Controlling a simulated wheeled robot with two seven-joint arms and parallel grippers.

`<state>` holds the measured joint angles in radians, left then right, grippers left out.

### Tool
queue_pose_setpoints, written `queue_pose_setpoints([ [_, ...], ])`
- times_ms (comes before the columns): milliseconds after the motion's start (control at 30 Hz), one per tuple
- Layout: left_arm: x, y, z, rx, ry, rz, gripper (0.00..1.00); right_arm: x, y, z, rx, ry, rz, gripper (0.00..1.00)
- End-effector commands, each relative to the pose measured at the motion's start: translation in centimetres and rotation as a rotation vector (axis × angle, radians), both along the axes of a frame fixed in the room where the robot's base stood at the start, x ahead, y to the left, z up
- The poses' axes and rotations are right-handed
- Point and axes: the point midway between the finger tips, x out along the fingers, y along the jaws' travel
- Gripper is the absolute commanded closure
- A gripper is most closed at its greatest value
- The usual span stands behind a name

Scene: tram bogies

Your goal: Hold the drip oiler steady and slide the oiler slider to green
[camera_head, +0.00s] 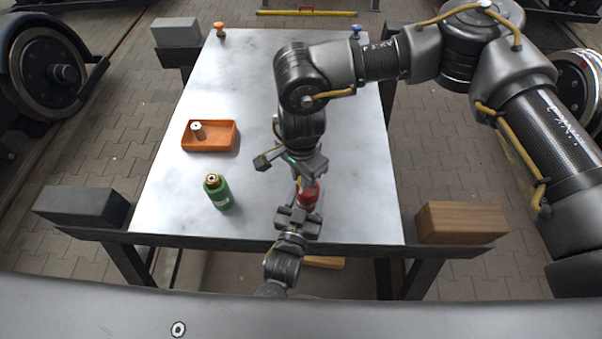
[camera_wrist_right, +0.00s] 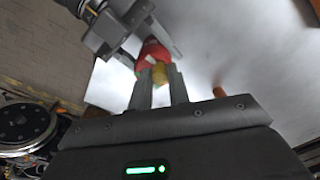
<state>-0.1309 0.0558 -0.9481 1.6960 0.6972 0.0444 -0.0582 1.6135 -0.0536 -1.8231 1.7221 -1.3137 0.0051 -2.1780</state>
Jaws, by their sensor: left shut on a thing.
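The drip oiler (camera_head: 308,195), with a red body, is over the near part of the table, mostly hidden between my two grippers. In the right wrist view its red body (camera_wrist_right: 153,50) and a brass-coloured part (camera_wrist_right: 160,75) show. My left gripper (camera_head: 300,212), coming up from the near edge, is shut on the oiler; in the right wrist view it shows at upper left (camera_wrist_right: 140,38). My right gripper (camera_head: 296,172) is just beyond the oiler. Its fingers (camera_wrist_right: 161,80) are apart, with the brass part at their tips; contact is unclear. I cannot make out the slider or its colour marks.
A green bottle (camera_head: 218,192) with a brass top stands left of my grippers. An orange tray (camera_head: 210,149) holds a small pale cylinder (camera_head: 197,130). Orange (camera_head: 220,30) and blue (camera_head: 355,31) knobs sit at the far edge.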

Motion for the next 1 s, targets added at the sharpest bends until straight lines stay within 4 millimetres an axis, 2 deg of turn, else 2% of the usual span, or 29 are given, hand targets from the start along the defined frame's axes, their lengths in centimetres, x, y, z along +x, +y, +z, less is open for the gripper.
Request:
queue_pose_setpoints([
  [467, 0.0, 0.0, 0.0, 0.000, 0.001, 0.000, 0.74, 0.0, -0.3, 0.0, -0.001, -0.001, -0.001, 1.00],
  [1000, 0.0, 0.1, -0.1, 0.000, 0.001, 0.001, 0.74, -0.1, -2.1, 0.0, -0.002, -0.002, -0.002, 1.00],
])
